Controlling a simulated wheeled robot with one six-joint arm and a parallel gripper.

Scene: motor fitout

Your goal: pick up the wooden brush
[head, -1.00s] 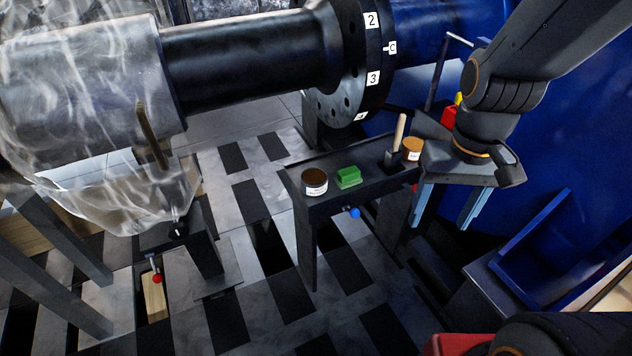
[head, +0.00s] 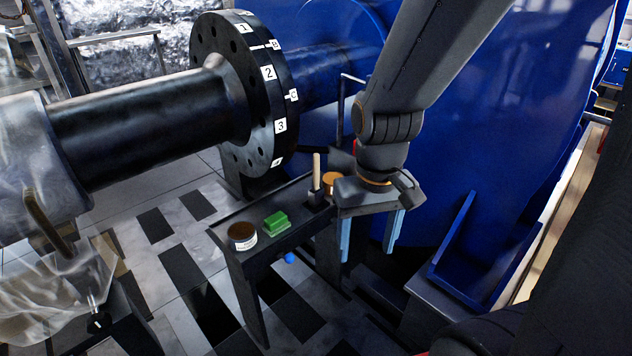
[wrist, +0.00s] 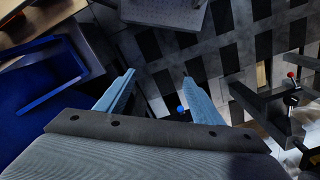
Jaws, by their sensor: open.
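The wooden brush (head: 316,168) stands upright in a dark holder (head: 315,196) on a narrow dark bench (head: 301,222). Its pale handle points up in the head view. My gripper (head: 369,252) is to the right of the brush, its two light-blue fingers apart and pointing down with nothing between them. The fingers hang off the bench's right end, with tips lower in the picture than the bench top. In the wrist view my gripper (wrist: 158,76) is also open and empty, with floor beyond the tips. I cannot make out the brush there.
An orange-topped jar (head: 333,182) stands close beside the brush, near my wrist. A green block (head: 276,223) and a brown-topped tin (head: 242,236) sit farther left. A blue knob (head: 290,258) hangs below the bench front. A large flange (head: 237,100) rises behind.

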